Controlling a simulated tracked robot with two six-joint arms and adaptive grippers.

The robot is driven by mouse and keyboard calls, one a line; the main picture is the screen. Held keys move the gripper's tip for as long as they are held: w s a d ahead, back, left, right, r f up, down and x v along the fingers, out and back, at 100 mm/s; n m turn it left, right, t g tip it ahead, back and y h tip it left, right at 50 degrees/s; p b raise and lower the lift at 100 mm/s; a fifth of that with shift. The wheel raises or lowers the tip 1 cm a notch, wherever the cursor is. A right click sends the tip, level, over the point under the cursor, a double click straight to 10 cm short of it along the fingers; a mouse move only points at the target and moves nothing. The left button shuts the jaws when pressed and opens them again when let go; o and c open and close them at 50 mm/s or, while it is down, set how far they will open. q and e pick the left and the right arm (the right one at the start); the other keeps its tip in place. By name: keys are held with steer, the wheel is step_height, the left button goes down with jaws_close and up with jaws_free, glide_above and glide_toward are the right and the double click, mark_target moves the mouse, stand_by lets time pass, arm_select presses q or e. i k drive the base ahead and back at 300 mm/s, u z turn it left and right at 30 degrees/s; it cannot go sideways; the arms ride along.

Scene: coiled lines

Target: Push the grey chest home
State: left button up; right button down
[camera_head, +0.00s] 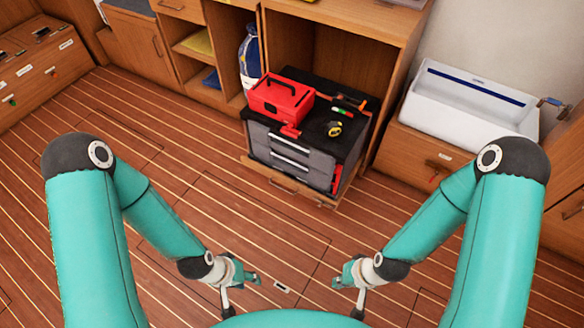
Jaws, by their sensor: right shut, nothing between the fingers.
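The grey chest (300,157), with several drawers and a black top, stands upright on a low wooden platform (261,173). Its front sticks out of an open bay in the wooden cabinet, and its back is within the bay's shadow. A red toolbox (281,98) and small tools lie on its top. My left gripper (246,278) is low over the floor in front of the chest, apart from it; its jaws are too small to read. My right gripper (345,280) is shut and empty, also in front of the chest and apart from it.
A blue bottle-like item (249,60) stands left of the chest. A white sink-like basin (468,104) sits on a wooden cabinet at right. Shelves (195,42) stand at back left. The striped wooden floor (215,195) between my grippers and the chest is clear.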

mark_target(349, 150)
steer(key=u, duration=0.05)
steer(key=i, duration=1)
steer(key=z, duration=0.05)
